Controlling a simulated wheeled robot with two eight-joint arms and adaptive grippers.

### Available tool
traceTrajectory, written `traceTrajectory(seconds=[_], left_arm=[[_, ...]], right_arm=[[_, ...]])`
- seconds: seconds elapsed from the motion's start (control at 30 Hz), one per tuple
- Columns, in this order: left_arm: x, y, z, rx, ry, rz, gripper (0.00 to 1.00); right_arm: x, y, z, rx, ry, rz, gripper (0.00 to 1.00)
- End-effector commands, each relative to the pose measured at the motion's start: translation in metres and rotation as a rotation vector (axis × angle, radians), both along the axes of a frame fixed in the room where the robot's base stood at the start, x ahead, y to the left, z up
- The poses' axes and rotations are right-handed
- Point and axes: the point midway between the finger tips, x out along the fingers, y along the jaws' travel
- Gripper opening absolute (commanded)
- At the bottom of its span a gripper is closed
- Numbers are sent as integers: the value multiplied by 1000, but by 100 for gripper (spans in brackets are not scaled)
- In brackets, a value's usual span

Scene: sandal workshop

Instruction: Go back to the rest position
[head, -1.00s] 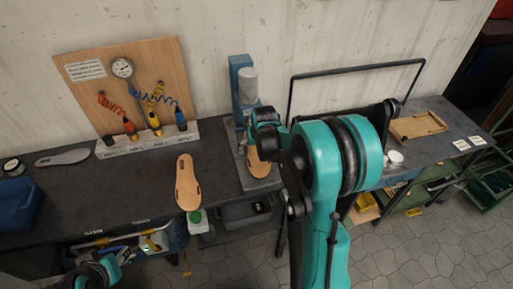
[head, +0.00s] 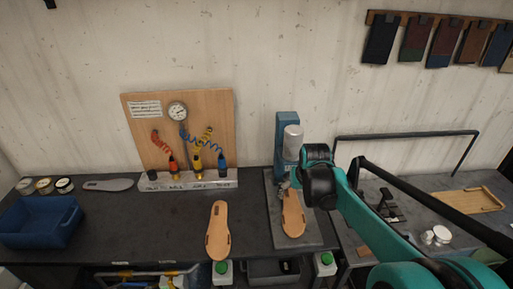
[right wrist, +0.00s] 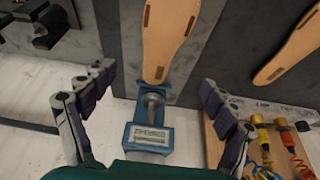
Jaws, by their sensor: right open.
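My right gripper (head: 290,187) is at the blue press (head: 287,135) in the head view, mostly hidden by its own wrist. In the right wrist view my right gripper (right wrist: 157,80) is open, its two fingers wide apart with nothing between them. A tan sandal sole (head: 293,215) lies on the grey base plate (head: 315,233) of the press. It also shows in the right wrist view (right wrist: 165,35), in front of the open fingers and apart from them. My left gripper is not in view.
A second sole (head: 218,230) lies on the dark bench (head: 120,225). A tool board (head: 215,115) stands behind, a blue bin (head: 40,222) at left. A black frame (head: 405,137) and wooden tray (head: 468,202) are at right. The bench's middle left is clear.

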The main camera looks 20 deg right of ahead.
Motion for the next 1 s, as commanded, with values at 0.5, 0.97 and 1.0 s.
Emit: traceTrajectory(seconds=[0.5,0.97,1.0], left_arm=[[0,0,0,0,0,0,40],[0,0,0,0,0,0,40],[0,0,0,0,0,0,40]], right_arm=[[-101,98,20,-25,-120,154,86],[-179,150,-9,-30,-225,275,86],[-179,150,-9,-30,-226,276,86]])
